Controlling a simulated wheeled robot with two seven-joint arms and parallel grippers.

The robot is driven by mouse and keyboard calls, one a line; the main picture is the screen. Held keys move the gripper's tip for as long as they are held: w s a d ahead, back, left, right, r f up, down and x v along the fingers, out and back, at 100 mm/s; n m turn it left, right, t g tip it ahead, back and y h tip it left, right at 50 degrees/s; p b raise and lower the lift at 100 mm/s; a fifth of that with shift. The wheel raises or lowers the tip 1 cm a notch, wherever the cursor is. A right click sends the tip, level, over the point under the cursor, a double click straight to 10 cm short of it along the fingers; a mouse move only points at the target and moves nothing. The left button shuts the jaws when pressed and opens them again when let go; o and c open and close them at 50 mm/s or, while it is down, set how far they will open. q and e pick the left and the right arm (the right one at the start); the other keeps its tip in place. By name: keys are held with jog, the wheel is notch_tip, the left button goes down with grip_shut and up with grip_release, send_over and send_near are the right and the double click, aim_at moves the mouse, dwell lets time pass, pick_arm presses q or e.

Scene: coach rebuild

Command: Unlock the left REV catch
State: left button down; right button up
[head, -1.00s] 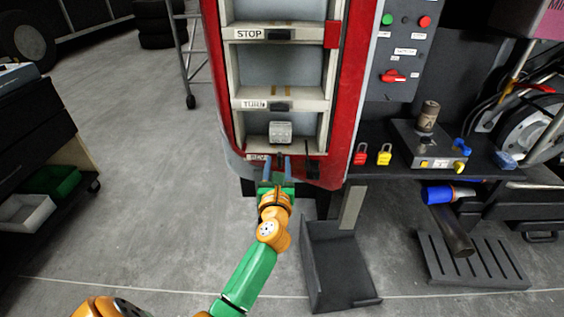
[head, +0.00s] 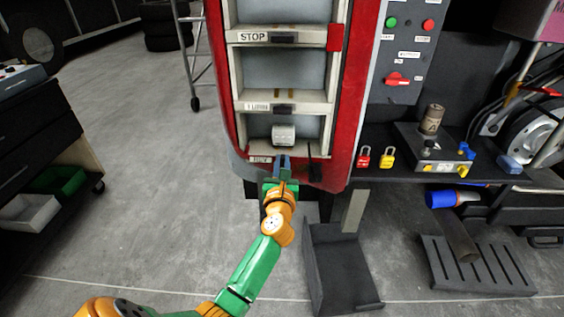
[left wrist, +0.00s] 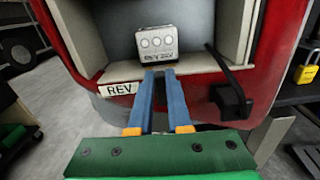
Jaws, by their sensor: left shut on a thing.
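The left REV catch is at the lower ledge (left wrist: 195,66) of the red cabinet, just right of the REV label (left wrist: 120,88). My left gripper (head: 283,159) reaches the ledge from the front. Its two blue fingers are close together in the left wrist view (left wrist: 160,72), with a narrow gap. They are shut on the catch, which is mostly hidden between and behind the fingertips. In the head view the REV label (head: 259,160) shows just left of the fingers. My right gripper is not in view.
A grey box with round dials (left wrist: 157,45) stands on the shelf behind the fingertips. A black handle (left wrist: 231,97) sticks out to their right. Higher ledges carry STOP (head: 252,37) and TURN labels with dark catches.

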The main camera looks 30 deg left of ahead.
pick_arm(q)
jog(key=shift+w+d+f+m+p, duration=0.25)
jog(key=shift+m+p, duration=0.65)
jog(key=shift+m, duration=1.95)
jog(key=shift+w+d+f+m+p, duration=0.1)
jog(key=shift+d+f+m+p, duration=0.55)
jog(key=shift+m, duration=2.25)
jog(key=shift+w+a+f+m+p, duration=0.15)
jog(key=shift+m+p, duration=1)
jog(key=shift+m, duration=1.7)
jog(key=shift+d, duration=0.1)
jog(key=shift+f, duration=0.1)
jog(key=c, duration=0.9)
grip_release()
jog(key=shift+o, duration=0.2)
jog(key=p+v, duration=0.1)
jog(key=v, duration=0.6)
